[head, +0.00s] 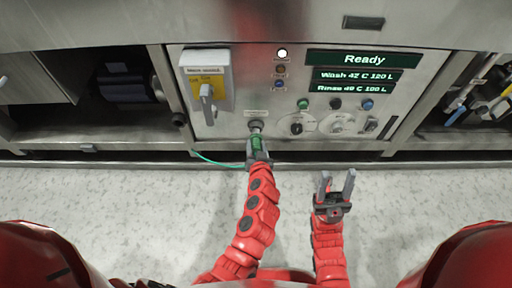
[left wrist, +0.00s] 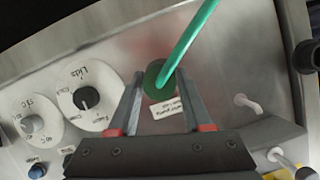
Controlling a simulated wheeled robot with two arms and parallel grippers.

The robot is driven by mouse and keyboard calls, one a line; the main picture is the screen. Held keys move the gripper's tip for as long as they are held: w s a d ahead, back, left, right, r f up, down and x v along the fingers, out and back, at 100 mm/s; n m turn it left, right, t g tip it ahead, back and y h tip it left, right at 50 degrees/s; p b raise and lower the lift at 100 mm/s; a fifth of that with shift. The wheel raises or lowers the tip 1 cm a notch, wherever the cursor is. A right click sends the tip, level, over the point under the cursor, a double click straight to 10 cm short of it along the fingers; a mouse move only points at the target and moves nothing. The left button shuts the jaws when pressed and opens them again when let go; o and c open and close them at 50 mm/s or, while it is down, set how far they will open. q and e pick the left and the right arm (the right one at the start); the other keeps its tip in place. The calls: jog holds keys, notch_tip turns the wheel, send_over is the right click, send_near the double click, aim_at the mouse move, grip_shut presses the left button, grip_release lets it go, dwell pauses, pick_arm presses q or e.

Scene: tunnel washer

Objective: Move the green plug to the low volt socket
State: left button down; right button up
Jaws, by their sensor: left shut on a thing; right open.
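The green plug (head: 256,143) is between the fingers of my left gripper (head: 258,153), which is shut on it in front of the steel control panel. In the left wrist view the plug's round green back (left wrist: 158,80) shows between the two fingertips, with its green cable (left wrist: 195,38) leading away. The plug is in line with a grey socket (head: 255,125) below a small label. I cannot tell whether it is seated there, and the socket's label is too small to read.
A grey box with a lever handle (head: 206,82) stands left of the socket. Dials (head: 297,124) and coloured buttons lie to its right, under a green "Ready" display (head: 363,59). The cable runs left from the plug. The pale floor (head: 420,200) in front is clear.

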pick_arm(q)
jog(key=shift+w, duration=0.7)
jog(key=shift+w+b, duration=0.3)
jog(key=shift+w, duration=0.05)
dwell(0.4)
jog(key=shift+c, duration=1.3)
grip_release()
